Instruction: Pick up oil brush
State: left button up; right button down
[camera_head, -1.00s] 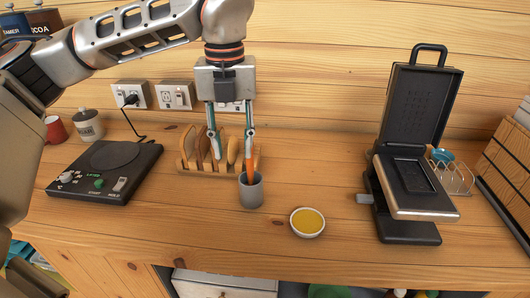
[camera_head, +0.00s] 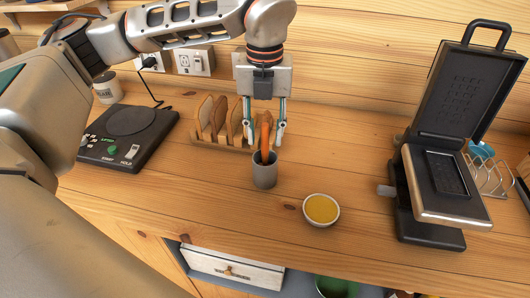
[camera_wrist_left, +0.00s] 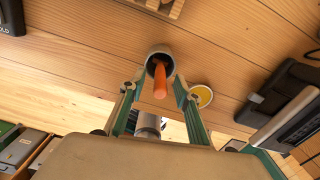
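The oil brush's orange handle (camera_head: 265,137) stands up out of a grey cup (camera_head: 264,173) on the wooden counter; its lower end is hidden inside. My left gripper (camera_head: 265,140) points down above the cup, its two fingers open on either side of the handle, with gaps showing. In the left wrist view the orange handle (camera_wrist_left: 160,82) rises from the cup (camera_wrist_left: 159,55) toward the space between the open fingers (camera_wrist_left: 157,92). A white bowl of yellow oil (camera_head: 321,209) sits to the right of the cup. My right gripper is not in view.
A wooden rack with bread slices (camera_head: 222,120) stands close behind the gripper. A black hot plate (camera_head: 128,137) lies at left. An open waffle-iron-like press (camera_head: 440,180) and a wire rack (camera_head: 489,175) are at right. The counter before the cup is clear.

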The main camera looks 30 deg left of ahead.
pick_arm(q)
jog(key=shift+f, duration=0.3)
grip_shut()
jog(key=shift+r, duration=0.1)
